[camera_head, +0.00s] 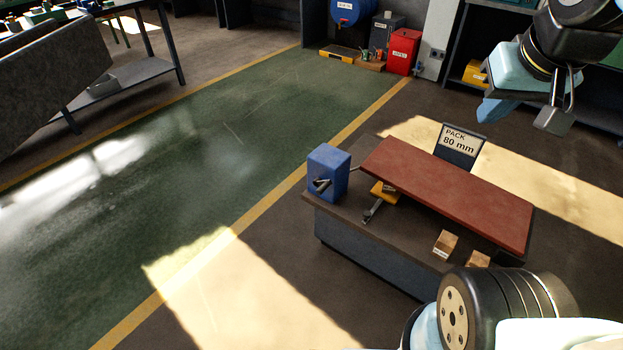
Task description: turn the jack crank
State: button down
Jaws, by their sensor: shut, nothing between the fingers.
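A small orange-yellow jack (383,193) stands on the dark bench, partly under the dark red slab (450,190). A grey crank (371,213) sticks out from its front, low and towards the viewer. The slab hides the jack's back and top. My gripper (553,121) is at the top right, above the bench and well apart from the crank. It is shut and empty, with its grey fingertips pointing down. It touches nothing.
A blue box (328,170) with dark tools stands left of the slab. A "PACK 80 mm" sign (459,147) stands behind it. Wooden blocks (445,244) lie at the front. The green floor lane (200,180) is clear. Shelves (500,50) stand behind my arm.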

aim_at(324, 184)
jog(key=z, duration=0.05)
jog(key=k, duration=1)
jog(key=u, duration=0.5)
jog(key=i, duration=1)
jog(key=z, duration=0.05)
